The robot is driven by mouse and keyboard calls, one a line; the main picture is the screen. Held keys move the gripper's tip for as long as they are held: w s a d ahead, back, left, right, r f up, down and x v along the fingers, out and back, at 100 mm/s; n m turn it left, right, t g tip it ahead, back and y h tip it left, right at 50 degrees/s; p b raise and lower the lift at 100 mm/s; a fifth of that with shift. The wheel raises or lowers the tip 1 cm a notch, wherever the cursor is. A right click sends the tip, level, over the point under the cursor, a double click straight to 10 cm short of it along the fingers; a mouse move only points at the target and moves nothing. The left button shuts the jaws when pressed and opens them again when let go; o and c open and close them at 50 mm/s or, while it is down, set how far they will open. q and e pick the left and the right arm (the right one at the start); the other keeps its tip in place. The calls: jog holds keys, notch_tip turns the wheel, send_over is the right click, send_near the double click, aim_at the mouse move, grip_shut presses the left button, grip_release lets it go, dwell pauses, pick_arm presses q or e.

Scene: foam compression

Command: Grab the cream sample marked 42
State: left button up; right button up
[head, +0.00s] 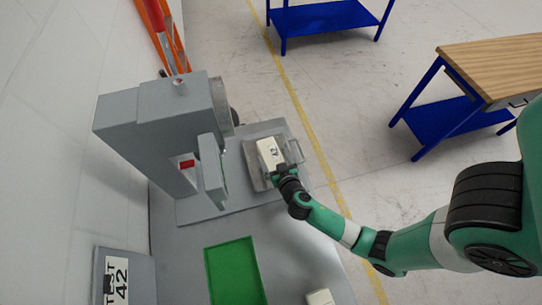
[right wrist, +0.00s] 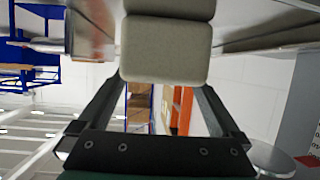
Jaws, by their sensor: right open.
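The cream sample marked 42 (head: 269,153) is a pale block with a dark "42" on its face. It rests on the grey plate of the test machine in the head view. My right gripper (head: 283,172) is at the near end of this block. In the right wrist view, the block (right wrist: 166,48) fills the space at the ends of the two open fingers (right wrist: 163,82). I cannot tell whether the fingers touch it. My left gripper is not in view.
The grey test machine (head: 160,120) stands left of the sample. A green tray (head: 235,272) and another cream block (head: 320,298) lie nearer. A sign reading "TEST 42" (head: 120,280) is at lower left. Blue-legged workbenches (head: 490,65) stand beyond a yellow floor line.

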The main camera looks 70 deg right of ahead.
aim_at(268, 149)
jog(key=x, duration=0.2)
jog(key=shift+w+d+f, duration=0.1)
jog(key=shift+w+d, duration=0.1)
jog(key=shift+w, duration=0.05)
jog(key=c, duration=1)
jog(key=shift+c, duration=0.2)
